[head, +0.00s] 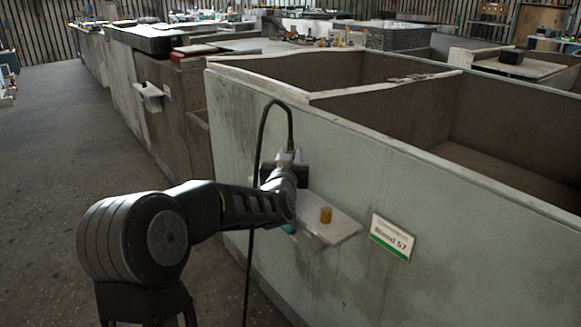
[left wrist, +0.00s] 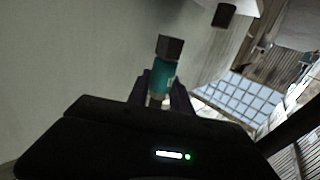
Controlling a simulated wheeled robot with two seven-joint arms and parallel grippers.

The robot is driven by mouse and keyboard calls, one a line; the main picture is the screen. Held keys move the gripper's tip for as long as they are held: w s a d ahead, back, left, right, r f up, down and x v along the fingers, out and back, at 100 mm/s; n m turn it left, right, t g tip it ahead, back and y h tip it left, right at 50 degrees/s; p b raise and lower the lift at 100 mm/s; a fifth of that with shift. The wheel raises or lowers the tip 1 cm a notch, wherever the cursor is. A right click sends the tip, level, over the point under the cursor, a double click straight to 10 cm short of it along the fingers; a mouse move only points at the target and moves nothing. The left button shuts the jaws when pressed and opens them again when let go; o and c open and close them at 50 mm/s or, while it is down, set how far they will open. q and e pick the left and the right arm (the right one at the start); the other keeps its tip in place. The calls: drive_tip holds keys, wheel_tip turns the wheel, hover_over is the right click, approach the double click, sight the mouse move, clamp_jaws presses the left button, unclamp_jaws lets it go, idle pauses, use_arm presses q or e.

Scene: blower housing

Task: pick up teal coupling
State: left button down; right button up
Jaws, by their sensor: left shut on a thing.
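The teal coupling (left wrist: 161,76) is a teal cylinder with a dark hexagonal end. In the left wrist view it stands out between the two dark fingers of my left gripper (left wrist: 160,98), which are shut on it. In the head view only a small teal patch of the coupling (head: 289,229) shows below my left wrist, beside the left end of a small white shelf. My arm hides the fingers there. I cannot tell whether the coupling touches the shelf. My right gripper is not in view.
A sign (head: 391,238) with a green band is on the wall to the right. Large open bins stand behind the wall. The floor (head: 60,150) at left is clear.

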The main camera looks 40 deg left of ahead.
sight(290, 144)
use_arm(q)
wheel_tip(290, 144, up, 4)
drive_tip(key=shift+f+p, duration=0.1)
drive_tip(key=shift+p, duration=0.25)
drive_tip(key=shift+f, duration=0.1)
idle(0.3)
